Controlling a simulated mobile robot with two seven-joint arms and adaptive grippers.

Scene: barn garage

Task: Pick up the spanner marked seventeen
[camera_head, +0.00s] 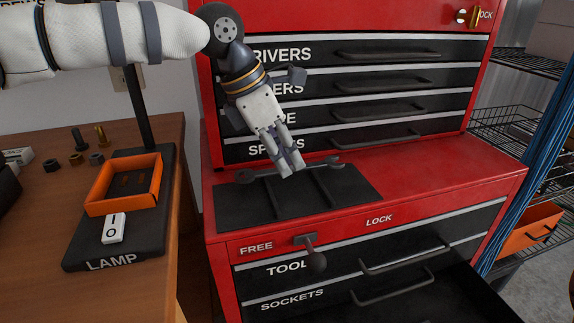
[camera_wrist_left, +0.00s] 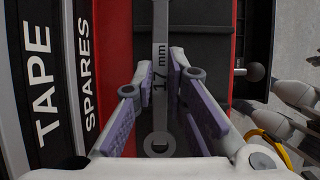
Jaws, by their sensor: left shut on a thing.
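The spanner marked 17 mm (camera_wrist_left: 160,85) is a grey metal bar. In the wrist view its marked handle runs between my left gripper's two fingers, with a ring-shaped end near the palm. My left gripper (camera_head: 290,168) points down and is shut on the handle. In the head view the spanner (camera_head: 324,163) lies crosswise at the fingertips, over the black mat (camera_head: 345,190) on the red tool chest. I cannot tell whether it touches the mat. The fingers hide its middle.
Labelled drawers (camera_head: 345,92) rise close behind the gripper.

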